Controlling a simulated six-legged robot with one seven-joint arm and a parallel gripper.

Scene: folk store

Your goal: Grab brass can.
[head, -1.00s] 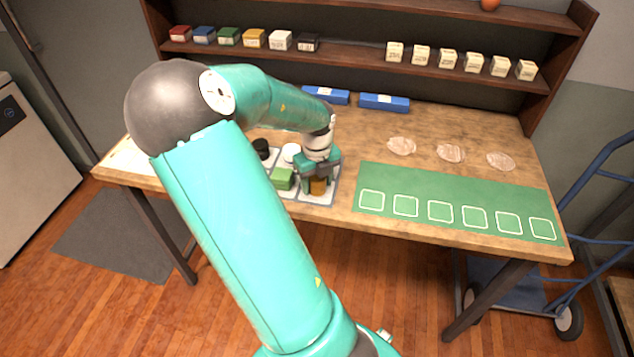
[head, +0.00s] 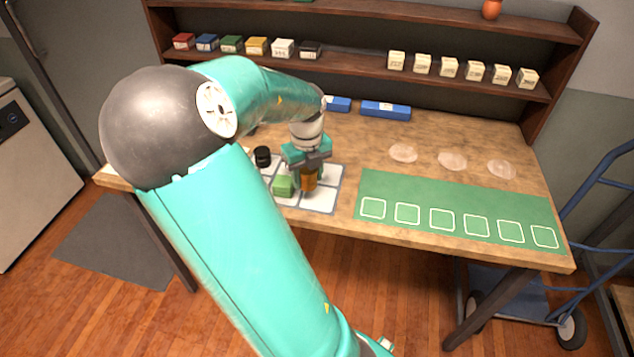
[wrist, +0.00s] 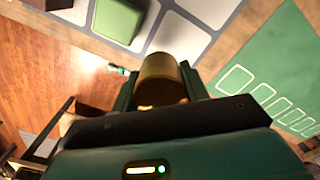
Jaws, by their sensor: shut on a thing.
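The brass can (head: 309,180) is a small golden-brown cylinder at the middle of the table in the head view. My gripper (head: 308,172) is shut on it and holds it upright above the white-squared tray (head: 321,197). In the wrist view the brass can (wrist: 160,78) sits between the two fingers of my gripper (wrist: 160,92). Its lower end is partly hidden by the gripper there.
A green block (head: 283,186) stands on the tray close left of the can, and a black can (head: 262,156) is behind it. A green mat (head: 455,205) with outlined squares lies to the right. Blue boxes (head: 386,111) lie at the back.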

